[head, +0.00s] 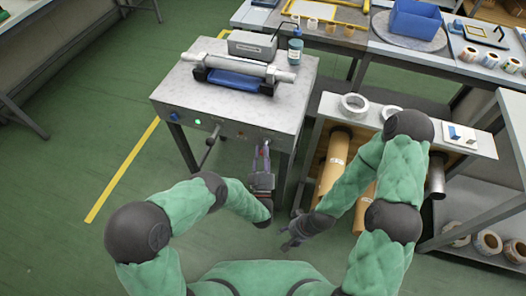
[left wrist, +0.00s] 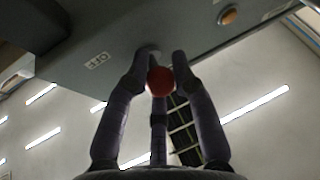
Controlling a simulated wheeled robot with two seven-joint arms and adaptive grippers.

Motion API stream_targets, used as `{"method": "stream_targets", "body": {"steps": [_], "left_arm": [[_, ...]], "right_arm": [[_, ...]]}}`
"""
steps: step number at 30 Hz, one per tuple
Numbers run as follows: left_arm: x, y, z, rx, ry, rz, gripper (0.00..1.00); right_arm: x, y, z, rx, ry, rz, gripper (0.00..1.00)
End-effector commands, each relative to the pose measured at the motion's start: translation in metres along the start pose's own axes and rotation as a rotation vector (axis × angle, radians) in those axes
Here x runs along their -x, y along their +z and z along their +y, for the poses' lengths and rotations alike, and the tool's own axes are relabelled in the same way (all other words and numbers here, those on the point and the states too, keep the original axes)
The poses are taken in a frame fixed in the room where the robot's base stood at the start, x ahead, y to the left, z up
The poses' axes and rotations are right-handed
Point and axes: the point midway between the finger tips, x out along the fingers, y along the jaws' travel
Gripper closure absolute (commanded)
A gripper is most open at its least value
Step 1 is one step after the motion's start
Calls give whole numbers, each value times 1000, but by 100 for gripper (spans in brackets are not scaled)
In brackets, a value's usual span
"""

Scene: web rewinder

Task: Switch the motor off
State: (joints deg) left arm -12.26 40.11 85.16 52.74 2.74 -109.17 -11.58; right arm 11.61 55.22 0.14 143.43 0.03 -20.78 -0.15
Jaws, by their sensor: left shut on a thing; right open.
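The motor's switch shows in the left wrist view as a red round knob (left wrist: 160,80) on a short grey mount under the grey panel (left wrist: 100,55). An "OFF" label is on the panel, left of the knob. My left gripper (head: 262,150) is at the front panel of the rewinder table (head: 235,112) in the head view. It also shows in the left wrist view (left wrist: 160,65), with its fingers shut around the knob. My right gripper (head: 289,240) is open and empty, low in front of the table, touching nothing.
A crank handle (head: 210,146) and a green lamp (head: 198,122) are on the same front panel, left of my left gripper. A shelf (head: 325,105) with rolls stands close on the right. Green floor is free at the left.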

Motion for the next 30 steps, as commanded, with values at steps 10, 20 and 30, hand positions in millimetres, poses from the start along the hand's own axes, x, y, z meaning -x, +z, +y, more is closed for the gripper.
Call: {"method": "stream_targets", "body": {"steps": [10, 20, 30], "left_arm": [[0, 8, -1, 35, 6, 127, 100], [-1, 9, -1, 44, 9, 160, 100], [-1, 9, -1, 43, 9, 160, 66]], "right_arm": [[0, 0, 0, 0, 0, 0, 42], [0, 0, 0, 0, 0, 0, 42], [0, 0, 0, 0, 0, 0, 42]]}}
